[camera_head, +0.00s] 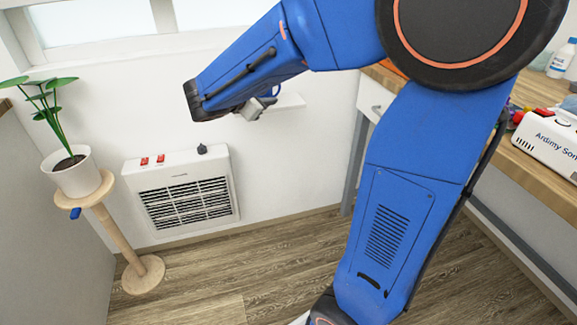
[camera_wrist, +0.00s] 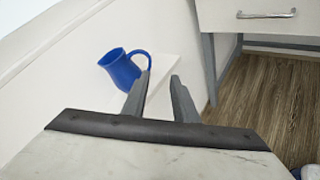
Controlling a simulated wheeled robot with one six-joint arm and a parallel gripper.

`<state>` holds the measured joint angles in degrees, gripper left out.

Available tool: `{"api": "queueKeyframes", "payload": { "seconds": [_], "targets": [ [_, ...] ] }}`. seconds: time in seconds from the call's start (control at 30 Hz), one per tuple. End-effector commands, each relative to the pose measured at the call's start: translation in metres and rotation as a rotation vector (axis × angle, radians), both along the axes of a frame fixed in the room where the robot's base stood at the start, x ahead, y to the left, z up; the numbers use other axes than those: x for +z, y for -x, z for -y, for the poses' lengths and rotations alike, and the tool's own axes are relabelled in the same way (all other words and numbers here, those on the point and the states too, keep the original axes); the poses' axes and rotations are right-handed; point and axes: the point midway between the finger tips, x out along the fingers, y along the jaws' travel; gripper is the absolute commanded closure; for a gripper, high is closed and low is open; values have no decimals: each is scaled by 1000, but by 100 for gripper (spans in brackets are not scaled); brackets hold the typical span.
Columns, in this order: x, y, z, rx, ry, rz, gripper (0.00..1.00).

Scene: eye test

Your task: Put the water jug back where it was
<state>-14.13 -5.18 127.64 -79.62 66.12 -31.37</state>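The blue water jug (camera_wrist: 119,69) stands on a small white wall shelf (camera_wrist: 178,68) in the wrist view, tilted in the picture, its handle towards the right. In the head view only a bit of blue shows behind my gripper, and the shelf (camera_head: 290,102) sticks out from the wall. My gripper (camera_head: 262,103) is also in the wrist view (camera_wrist: 162,74). Its two fingers are apart with nothing between them. The left fingertip appears close to the jug's handle; I cannot tell whether they touch.
A white heater (camera_head: 183,190) is on the wall below left. A potted plant (camera_head: 75,172) stands on a wooden stand (camera_head: 112,223) at the left. A wooden-topped desk (camera_head: 540,170) with a white labelled device (camera_head: 548,140) and a bottle (camera_head: 561,60) is at the right. Floor between is clear.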

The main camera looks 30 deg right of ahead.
Motion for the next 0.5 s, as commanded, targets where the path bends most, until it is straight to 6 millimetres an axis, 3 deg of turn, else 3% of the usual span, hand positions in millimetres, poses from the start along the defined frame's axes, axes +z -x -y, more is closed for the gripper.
{"api": "queueKeyframes", "payload": {
  "seconds": [0.27,0.5],
  "targets": [
    [-27,106,20,-257,-386,148,74],
    [-59,193,4,-511,-761,303,74]
  ]
}}
